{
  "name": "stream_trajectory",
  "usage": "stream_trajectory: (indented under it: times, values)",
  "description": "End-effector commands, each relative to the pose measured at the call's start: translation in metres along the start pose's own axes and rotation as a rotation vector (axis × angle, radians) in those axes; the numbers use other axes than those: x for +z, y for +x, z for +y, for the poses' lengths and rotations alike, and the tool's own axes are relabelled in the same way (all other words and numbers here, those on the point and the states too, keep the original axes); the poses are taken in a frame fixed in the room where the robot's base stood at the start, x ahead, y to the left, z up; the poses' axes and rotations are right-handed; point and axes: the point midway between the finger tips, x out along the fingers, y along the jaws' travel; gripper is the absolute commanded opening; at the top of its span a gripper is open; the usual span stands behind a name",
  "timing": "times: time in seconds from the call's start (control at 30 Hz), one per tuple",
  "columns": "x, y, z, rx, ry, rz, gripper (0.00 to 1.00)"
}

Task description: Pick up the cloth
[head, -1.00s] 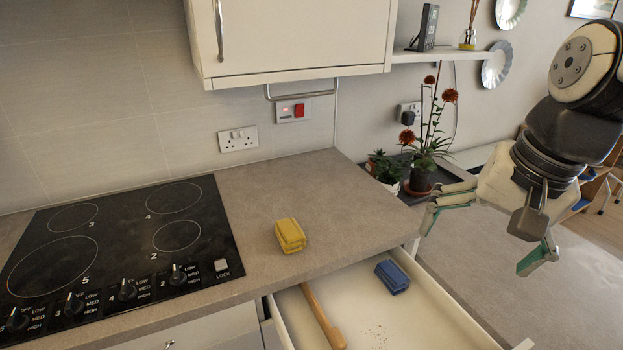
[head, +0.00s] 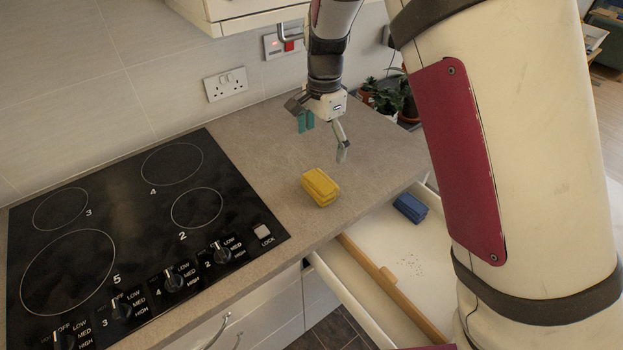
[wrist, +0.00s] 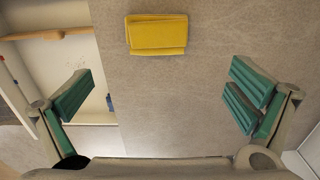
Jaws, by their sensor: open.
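The cloth is not named by colour; a folded yellow cloth (head: 320,187) lies on the countertop right of the hob, near the front edge. It also shows in the wrist view (wrist: 157,35), at top centre. A folded blue cloth (head: 410,208) lies in the open drawer. In the wrist view only a small blue bit (wrist: 110,103) shows at the drawer's edge. My gripper (head: 324,137) is above the countertop, behind the yellow cloth and apart from it. Its fingers are spread wide and empty, on both sides of the wrist view (wrist: 160,95).
The black hob (head: 140,235) with knobs fills the counter's left. The open drawer (head: 375,240) below the counter's edge holds a wooden-handled tool (head: 385,285) and dark crumbs (head: 410,265). Potted plants (head: 390,97) stand behind. The countertop around the yellow cloth is clear.

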Motion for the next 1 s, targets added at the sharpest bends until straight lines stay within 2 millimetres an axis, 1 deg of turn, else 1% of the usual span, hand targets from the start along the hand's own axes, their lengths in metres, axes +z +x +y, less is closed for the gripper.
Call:
stream_trajectory:
  times: [0.03, 0.2, 0.3, 0.4, 0.57, 0.67, 0.8, 0.9, 1.0]
  values:
    - [0.0, 0.009, 0.002, 0.004, 0.0, 0.0, 1.0]
    - [0.0, 0.042, 0.002, 0.005, -0.002, -0.001, 1.0]
    - [0.0, 0.058, 0.002, 0.004, 0.0, -0.001, 1.0]
    - [0.0, 0.069, 0.002, 0.003, -0.002, 0.0, 1.0]
    - [0.0, 0.078, 0.002, 0.001, -0.003, -0.001, 1.0]
    - [0.002, 0.088, 0.004, 0.004, -0.002, -0.001, 1.0]
    - [0.002, 0.108, 0.006, 0.004, -0.001, -0.001, 1.0]
    - [0.002, 0.12, 0.005, 0.003, -0.002, 0.0, 1.0]
    - [0.002, 0.126, 0.004, 0.001, -0.003, -0.001, 1.0]
